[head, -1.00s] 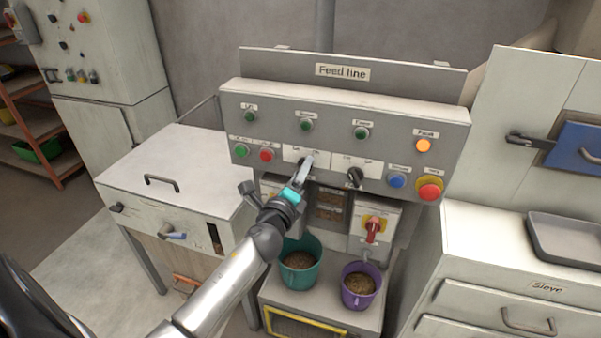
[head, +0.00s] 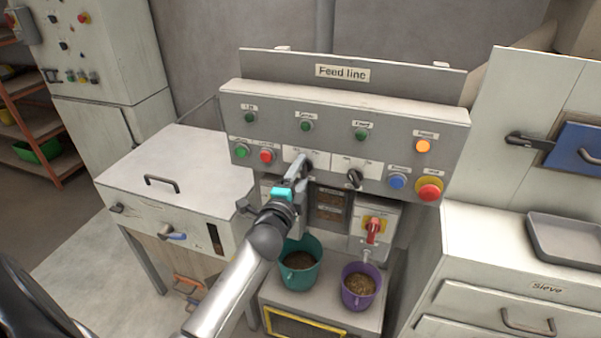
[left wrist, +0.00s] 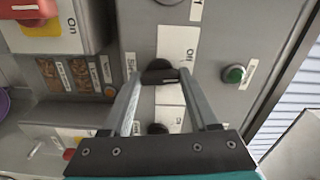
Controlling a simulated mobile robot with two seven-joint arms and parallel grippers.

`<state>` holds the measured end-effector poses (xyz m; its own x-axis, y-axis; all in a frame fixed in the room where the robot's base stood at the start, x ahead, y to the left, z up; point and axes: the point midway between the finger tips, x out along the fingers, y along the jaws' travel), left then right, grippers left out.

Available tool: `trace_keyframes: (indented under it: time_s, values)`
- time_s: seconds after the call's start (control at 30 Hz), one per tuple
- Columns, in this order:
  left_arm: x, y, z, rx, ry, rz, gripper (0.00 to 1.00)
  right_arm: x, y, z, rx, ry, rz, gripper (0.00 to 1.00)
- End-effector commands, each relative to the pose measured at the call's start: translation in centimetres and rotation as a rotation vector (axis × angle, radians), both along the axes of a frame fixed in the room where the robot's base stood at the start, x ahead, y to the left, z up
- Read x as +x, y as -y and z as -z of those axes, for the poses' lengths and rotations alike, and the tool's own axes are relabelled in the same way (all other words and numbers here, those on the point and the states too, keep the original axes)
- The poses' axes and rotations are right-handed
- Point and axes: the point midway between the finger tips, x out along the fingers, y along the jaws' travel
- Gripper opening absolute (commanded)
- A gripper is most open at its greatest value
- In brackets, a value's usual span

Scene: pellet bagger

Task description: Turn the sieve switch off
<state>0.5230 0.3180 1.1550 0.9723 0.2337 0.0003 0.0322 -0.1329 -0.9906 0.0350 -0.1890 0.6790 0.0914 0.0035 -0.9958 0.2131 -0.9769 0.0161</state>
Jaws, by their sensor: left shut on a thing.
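The sieve switch is a black rotary knob (left wrist: 160,76) on a white label plate on the Feed line panel (head: 215,135). "Off" is printed beside it in the left wrist view. My left gripper (head: 304,165) reaches the left knob from below and is shut on it, with the fingertips (left wrist: 159,75) on either side of the knob. In the head view, the fingers mostly hide this knob, so its exact angle is hard to read there. My right gripper is not in view.
A second black knob (head: 354,178) sits just right, then a blue button (head: 397,181) and a red stop button (head: 429,191). An amber lamp (head: 423,146) glows above. A red-handled switch (head: 373,231) and teal (head: 300,279) and purple (head: 359,301) buckets are below.

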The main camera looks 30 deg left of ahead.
Motion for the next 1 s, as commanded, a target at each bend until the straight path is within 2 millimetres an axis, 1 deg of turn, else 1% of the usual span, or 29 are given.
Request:
trace_keyframes:
  time_s: [0.2, 0.5, 0.7, 1.0]
  values:
    - [-0.01, 0.02, 0.0, -0.175, 0.041, -0.001, 0.04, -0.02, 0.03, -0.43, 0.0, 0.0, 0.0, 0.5]
    - [0.0, 0.03, 0.01, -0.333, 0.079, 0.0, 0.04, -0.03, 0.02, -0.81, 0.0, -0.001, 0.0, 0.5]
    - [-0.01, 0.02, 0.05, -0.379, 0.09, -0.001, 0.04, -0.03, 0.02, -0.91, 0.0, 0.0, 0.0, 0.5]
    - [-0.01, 0.01, 0.09, -0.396, 0.094, -0.001, 0.04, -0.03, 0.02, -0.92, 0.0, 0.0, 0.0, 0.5]
